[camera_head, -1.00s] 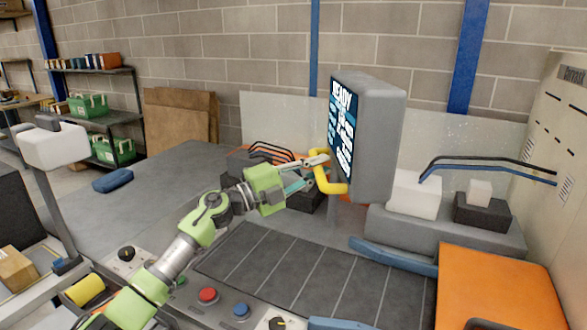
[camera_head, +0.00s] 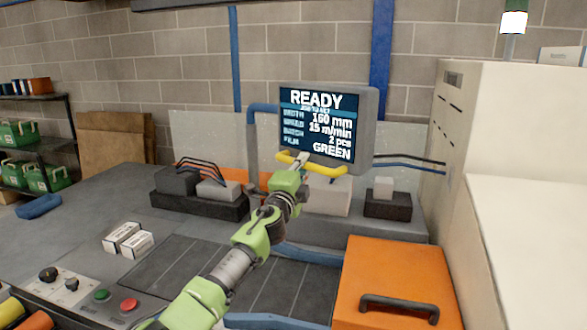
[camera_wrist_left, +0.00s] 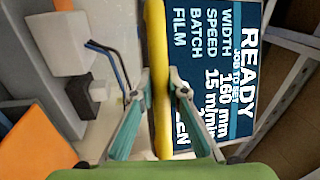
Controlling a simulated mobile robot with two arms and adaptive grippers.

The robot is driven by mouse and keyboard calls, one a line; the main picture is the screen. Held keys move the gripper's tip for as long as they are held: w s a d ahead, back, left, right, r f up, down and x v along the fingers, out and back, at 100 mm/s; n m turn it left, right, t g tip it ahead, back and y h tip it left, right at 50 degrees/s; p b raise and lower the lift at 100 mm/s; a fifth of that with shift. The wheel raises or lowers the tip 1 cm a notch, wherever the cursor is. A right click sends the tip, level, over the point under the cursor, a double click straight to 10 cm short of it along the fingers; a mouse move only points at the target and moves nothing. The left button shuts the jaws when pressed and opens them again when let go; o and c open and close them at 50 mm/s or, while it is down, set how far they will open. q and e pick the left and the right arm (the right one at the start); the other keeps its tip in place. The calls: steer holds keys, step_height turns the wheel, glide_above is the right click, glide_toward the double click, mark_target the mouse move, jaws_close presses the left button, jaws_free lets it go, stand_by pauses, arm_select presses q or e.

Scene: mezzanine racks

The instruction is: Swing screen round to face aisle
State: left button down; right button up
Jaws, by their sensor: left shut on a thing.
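The screen (camera_head: 318,122) is a grey box with a dark blue face reading READY, 160 mm, 15 m/min, 2 pcs and GREEN. In the head view its face is turned mostly toward me, with its grey right side still showing. A yellow handle (camera_head: 326,169) runs along its lower edge. My left gripper (camera_head: 299,163) is at the left part of that handle. In the left wrist view the two teal fingers (camera_wrist_left: 160,100) are shut on the yellow handle (camera_wrist_left: 157,60), with the screen face (camera_wrist_left: 215,60) just behind. My right gripper is not in view.
An orange box with a dark handle (camera_head: 395,285) stands at the front right, beside a tall cream cabinet (camera_head: 452,150). A control panel with buttons (camera_head: 95,290) is at the lower left. Dark and white blocks stand below the screen.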

arm_select(q)
steer(key=shift+w+d+n+y, duration=0.15)
steer(key=shift+w+d+y, duration=0.1)
steer(key=shift+d, duration=0.2)
steer(key=shift+w+d+n+y, duration=0.15)
steer(key=shift+w+d+y, duration=0.1)
steer(key=shift+d, duration=0.2)
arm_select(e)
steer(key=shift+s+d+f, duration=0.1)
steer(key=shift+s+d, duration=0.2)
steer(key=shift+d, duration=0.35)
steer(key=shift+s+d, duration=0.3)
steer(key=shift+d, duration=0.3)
